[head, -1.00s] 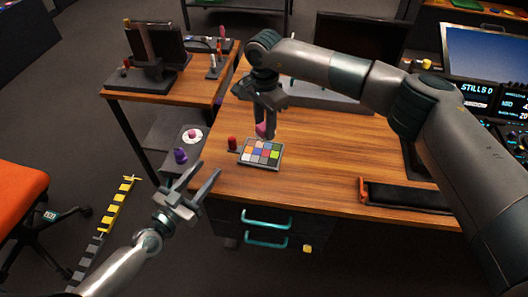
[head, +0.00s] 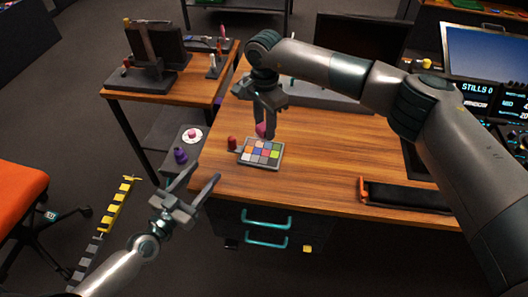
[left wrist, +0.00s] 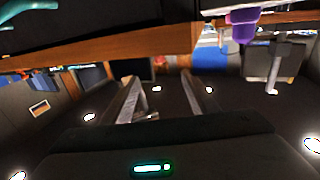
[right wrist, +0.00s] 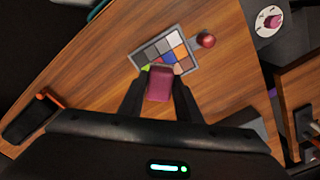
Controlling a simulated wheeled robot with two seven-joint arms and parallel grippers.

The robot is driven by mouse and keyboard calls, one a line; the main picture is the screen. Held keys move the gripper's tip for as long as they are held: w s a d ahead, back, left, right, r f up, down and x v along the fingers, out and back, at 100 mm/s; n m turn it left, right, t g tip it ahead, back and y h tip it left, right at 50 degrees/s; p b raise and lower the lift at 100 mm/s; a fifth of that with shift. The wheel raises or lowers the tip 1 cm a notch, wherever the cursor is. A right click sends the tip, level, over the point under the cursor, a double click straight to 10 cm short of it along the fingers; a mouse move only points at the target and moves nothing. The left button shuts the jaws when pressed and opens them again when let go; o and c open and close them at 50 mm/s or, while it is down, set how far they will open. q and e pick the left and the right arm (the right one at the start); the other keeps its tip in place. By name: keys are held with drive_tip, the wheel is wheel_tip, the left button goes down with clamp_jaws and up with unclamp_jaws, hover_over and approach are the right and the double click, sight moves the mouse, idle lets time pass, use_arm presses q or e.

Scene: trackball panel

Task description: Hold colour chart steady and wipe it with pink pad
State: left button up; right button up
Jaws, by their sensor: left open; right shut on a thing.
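The colour chart (head: 261,154), a grey-framed board of coloured squares, lies flat on the wooden desk near its left front edge. It also shows in the right wrist view (right wrist: 149,54). My right gripper (head: 266,127) is shut on the pink pad (right wrist: 159,84) and holds it at the chart's far edge in the head view. I cannot tell whether the pad touches the chart. My left gripper (head: 201,182) is open and empty, off the desk's left front edge, apart from the chart. The left wrist view does not show the chart.
A red knob-like object (head: 232,143) stands just left of the chart. A purple object (head: 180,155) and a white disc (head: 192,134) sit on a low dark surface left of the desk. A black tray with an orange end (head: 405,195) lies on the right.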

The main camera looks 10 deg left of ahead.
use_arm(q)
drive_tip(key=shift+b+v, duration=0.3)
drive_tip(key=shift+v, duration=2.15)
use_arm(e)
drive_tip(key=shift+f, duration=0.35)
use_arm(q)
drive_tip(key=shift+r, duration=0.1)
wheel_tip(320, 180, up, 4)
drive_tip(key=p, duration=0.4)
drive_tip(key=shift+p, duration=0.35)
use_arm(e)
wheel_tip(320, 180, up, 5)
drive_tip(key=shift+f, duration=0.15)
use_arm(q)
drive_tip(key=shift+d, duration=0.1)
